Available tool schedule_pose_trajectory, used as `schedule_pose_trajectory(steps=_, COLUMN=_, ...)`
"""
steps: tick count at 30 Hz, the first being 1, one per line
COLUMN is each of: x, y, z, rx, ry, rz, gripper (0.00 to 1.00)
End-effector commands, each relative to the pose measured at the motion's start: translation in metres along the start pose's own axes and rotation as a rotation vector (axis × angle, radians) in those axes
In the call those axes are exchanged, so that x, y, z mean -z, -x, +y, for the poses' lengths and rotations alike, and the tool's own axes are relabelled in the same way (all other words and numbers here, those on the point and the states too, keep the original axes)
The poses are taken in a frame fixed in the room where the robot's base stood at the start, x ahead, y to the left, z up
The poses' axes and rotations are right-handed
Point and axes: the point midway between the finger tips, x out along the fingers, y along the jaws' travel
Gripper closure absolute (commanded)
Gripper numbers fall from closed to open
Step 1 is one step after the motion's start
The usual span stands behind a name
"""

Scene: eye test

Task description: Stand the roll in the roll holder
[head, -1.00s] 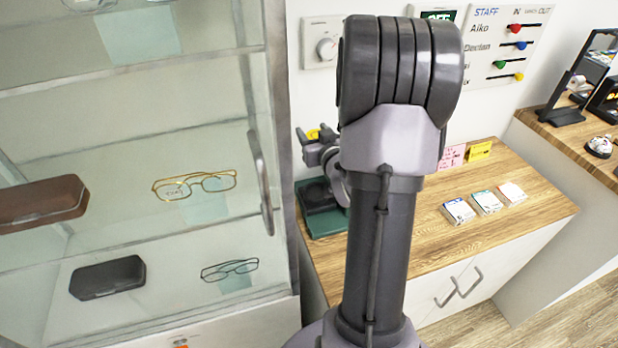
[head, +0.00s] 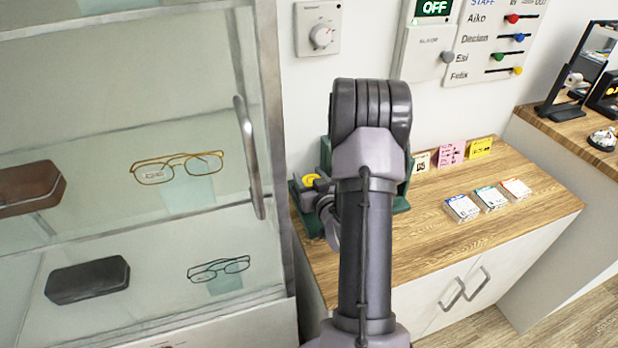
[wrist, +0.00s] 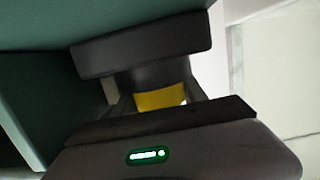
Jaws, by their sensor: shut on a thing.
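The roll is a small yellow thing (head: 311,180) at the left of my arm in the head view. It also shows as a yellow patch between the dark fingers in the wrist view (wrist: 160,98). My gripper (head: 318,188) is shut on it. The dark green roll holder (head: 402,202) stands on the wooden counter behind my arm, which hides its middle. Its green surfaces fill the left and top of the wrist view (wrist: 35,85), close to my fingers. I cannot tell whether the roll touches the holder.
A glass cabinet with a handle (head: 250,158) stands close on the left, holding glasses (head: 178,168) and cases. Small card packs (head: 490,197) lie on the counter (head: 440,245), with upright cards (head: 451,153) behind. Bare counter lies right of the holder.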

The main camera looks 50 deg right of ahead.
Motion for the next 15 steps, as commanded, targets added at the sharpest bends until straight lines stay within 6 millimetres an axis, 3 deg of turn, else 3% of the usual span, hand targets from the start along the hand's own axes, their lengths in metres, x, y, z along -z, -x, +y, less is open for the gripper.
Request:
schedule_pose_trajectory(steps=1, x=-0.0015, y=-0.0004, z=0.0, rx=0.0, ry=0.0, rz=0.0, gripper=0.92)
schedule_pose_trajectory(steps=2, x=-0.0011, y=-0.0003, z=0.0001, rx=0.0, ry=0.0, rz=0.0, gripper=0.45)
schedule_pose_trajectory(steps=4, x=-0.001, y=-0.0003, z=0.0, rx=0.0, ry=0.0, rz=0.0, gripper=0.31)
schedule_pose_trajectory(steps=15, x=0.0025, y=0.0004, z=0.0, rx=0.0, ry=0.0, rz=0.001, gripper=0.29)
